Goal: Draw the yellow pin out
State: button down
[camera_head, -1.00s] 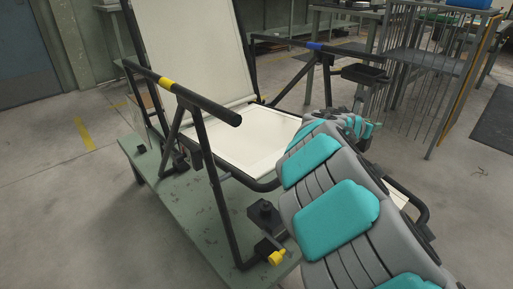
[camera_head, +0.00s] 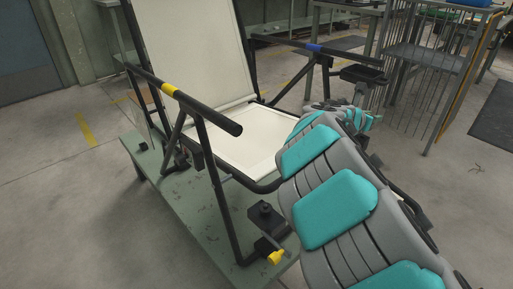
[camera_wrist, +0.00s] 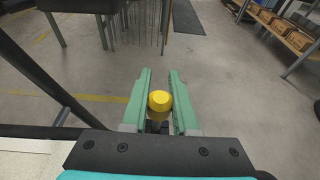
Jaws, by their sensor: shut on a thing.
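In the wrist view my gripper (camera_wrist: 160,73) has its two green fingers on either side of a round yellow pin head (camera_wrist: 159,101), shut on it. The pin's shaft below the head is mostly hidden. The lounger has a cream seat (camera_head: 245,137) and a raised cream back (camera_head: 195,50).
The lounger stands on a green platform (camera_head: 190,215). A small black tray (camera_head: 363,75) sits beyond the far armrest. A wire cage (camera_head: 430,80) stands back right. The floor at left is clear.

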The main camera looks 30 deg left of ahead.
jog(key=shift+r+p, duration=1.15)
jog(key=shift+r, duration=0.05)
